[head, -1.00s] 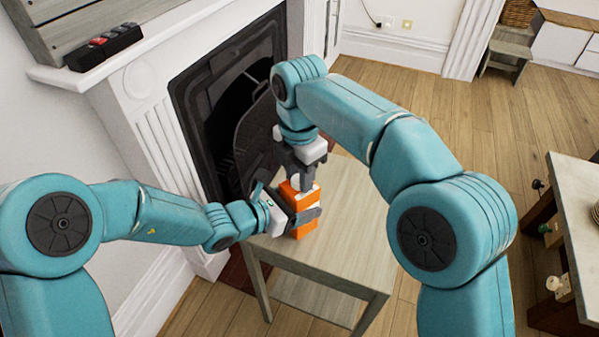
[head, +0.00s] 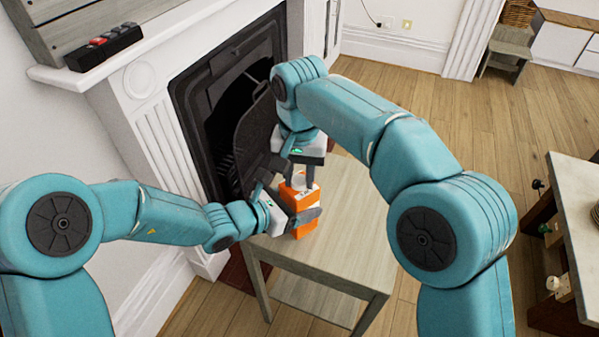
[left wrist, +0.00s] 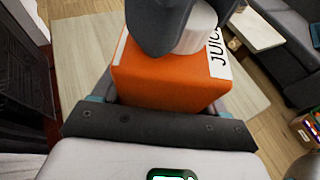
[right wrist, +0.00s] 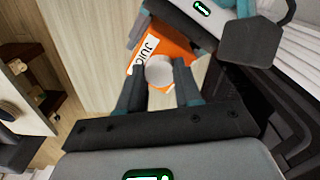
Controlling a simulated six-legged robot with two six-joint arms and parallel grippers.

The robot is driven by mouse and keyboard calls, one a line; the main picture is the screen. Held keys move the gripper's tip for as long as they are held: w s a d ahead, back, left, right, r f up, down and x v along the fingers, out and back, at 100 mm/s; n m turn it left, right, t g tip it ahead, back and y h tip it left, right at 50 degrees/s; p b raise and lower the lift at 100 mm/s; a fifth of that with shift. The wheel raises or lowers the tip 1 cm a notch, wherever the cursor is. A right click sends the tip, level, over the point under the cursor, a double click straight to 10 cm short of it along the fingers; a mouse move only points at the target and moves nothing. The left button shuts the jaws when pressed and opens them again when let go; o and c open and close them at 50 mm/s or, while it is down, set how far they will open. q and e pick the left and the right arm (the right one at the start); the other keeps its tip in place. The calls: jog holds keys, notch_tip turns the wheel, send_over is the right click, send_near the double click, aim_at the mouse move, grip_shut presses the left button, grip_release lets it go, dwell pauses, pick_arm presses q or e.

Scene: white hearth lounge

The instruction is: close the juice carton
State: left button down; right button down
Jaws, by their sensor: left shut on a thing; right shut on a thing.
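The orange juice carton (head: 299,195) stands upright on the small wooden table. My left gripper (head: 305,221) is shut around the sides of the carton's body. My right gripper (head: 303,177) comes down from above, its fingers shut on the white round cap (right wrist: 159,71) at the carton's top. The cap also shows in the left wrist view (left wrist: 197,32), partly hidden by a dark finger. The carton's orange side and "JUICE" label show in the left wrist view (left wrist: 165,85). Whether the cap is seated on the spout cannot be told.
The wooden table (head: 350,215) has free room right of the carton. A dark fireplace (head: 215,100) with a white surround stands close behind and left. A light-topped table (head: 570,215) is at the far right. Open wood floor lies between.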

jog(key=c, duration=0.7)
grip_release()
notch_tip(320, 180, up, 8)
jog(key=shift+f, duration=0.2)
pick_arm(q)
grip_release()
